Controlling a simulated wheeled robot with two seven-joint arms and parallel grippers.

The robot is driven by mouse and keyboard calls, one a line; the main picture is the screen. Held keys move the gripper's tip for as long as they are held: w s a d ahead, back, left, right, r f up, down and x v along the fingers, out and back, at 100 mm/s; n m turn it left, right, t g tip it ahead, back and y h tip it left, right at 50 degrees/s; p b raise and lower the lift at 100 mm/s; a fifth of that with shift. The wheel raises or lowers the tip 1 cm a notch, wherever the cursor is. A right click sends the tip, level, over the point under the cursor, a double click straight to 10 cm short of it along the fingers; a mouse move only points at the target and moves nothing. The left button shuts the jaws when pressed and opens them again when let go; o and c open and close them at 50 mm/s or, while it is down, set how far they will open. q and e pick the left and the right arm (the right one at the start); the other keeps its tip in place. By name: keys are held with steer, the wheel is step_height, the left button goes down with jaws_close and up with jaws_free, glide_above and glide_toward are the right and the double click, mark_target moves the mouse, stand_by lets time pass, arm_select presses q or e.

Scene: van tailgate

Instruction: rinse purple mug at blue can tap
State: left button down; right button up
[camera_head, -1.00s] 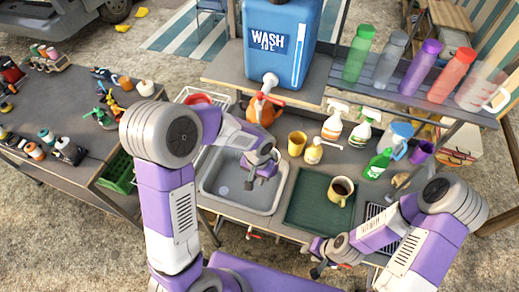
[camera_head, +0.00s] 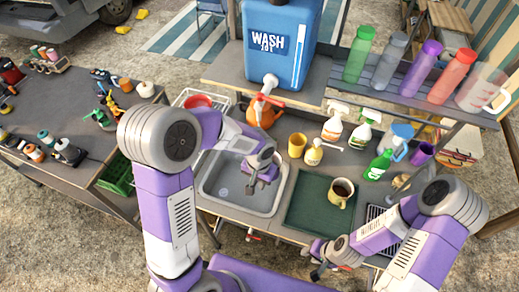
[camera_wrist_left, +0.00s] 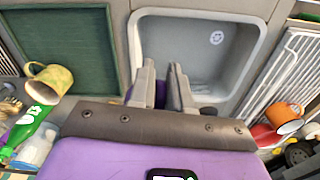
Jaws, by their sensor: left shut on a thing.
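A yellow cup (camera_head: 297,146), spray bottles (camera_head: 333,126) and a green bottle (camera_head: 378,165) stand behind. An orange kettle (camera_head: 262,113) sits below the tap. A white rack (camera_head: 186,96) holds a red bowl.

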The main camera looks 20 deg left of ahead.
stand_by(0.4)
arm_select(q)
steer(key=s+d+r+p, duration=0.1)
steer(key=s+d+r, duration=0.2)
steer(key=s+r, duration=0.1)
stand_by(0.5)
stand_by(0.4)
